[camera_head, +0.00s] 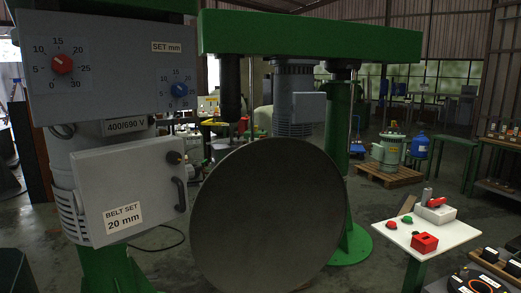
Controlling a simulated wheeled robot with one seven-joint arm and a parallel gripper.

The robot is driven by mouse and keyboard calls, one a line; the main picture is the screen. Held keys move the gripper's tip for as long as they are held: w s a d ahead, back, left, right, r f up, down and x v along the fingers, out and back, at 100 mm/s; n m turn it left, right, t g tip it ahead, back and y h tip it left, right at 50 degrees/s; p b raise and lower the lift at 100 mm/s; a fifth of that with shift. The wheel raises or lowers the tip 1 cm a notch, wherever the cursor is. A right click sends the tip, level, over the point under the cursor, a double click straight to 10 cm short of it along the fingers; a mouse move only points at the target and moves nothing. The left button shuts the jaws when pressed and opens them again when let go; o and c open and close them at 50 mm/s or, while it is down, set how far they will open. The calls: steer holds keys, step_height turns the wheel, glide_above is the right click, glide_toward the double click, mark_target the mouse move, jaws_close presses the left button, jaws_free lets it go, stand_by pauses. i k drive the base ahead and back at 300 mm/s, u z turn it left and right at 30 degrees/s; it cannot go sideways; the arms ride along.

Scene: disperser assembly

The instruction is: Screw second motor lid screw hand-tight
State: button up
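A grey motor housing (72,216) stands at the left with a light grey box on its front. The box's lid (118,205) looks closed, is labelled "BELT SET 20 mm" and has a black handle (180,193). A dark round knob or screw head (173,157) shows near its upper right corner. I cannot make out separate lid screws. A second grey finned motor (292,100), with a plain side box (308,107), hangs under the green beam. A large dark grey disc fills the lower middle, close to the camera, and hides what is behind it. My gripper is not visible.
A control panel (112,68) with red and blue dials sits above the lid. The green beam (310,36) spans the top. At the right, a white table (395,236) holds a red box (424,243), small red and green parts and a white block (436,212). Floor beyond is partly clear.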

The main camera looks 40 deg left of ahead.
mark_target(174, 157)
steer(key=u, duration=0.25)
steer(key=i, duration=0.9)
steer(key=u, duration=1.3)
steer(key=i, duration=0.6)
steer(key=u, duration=0.6)
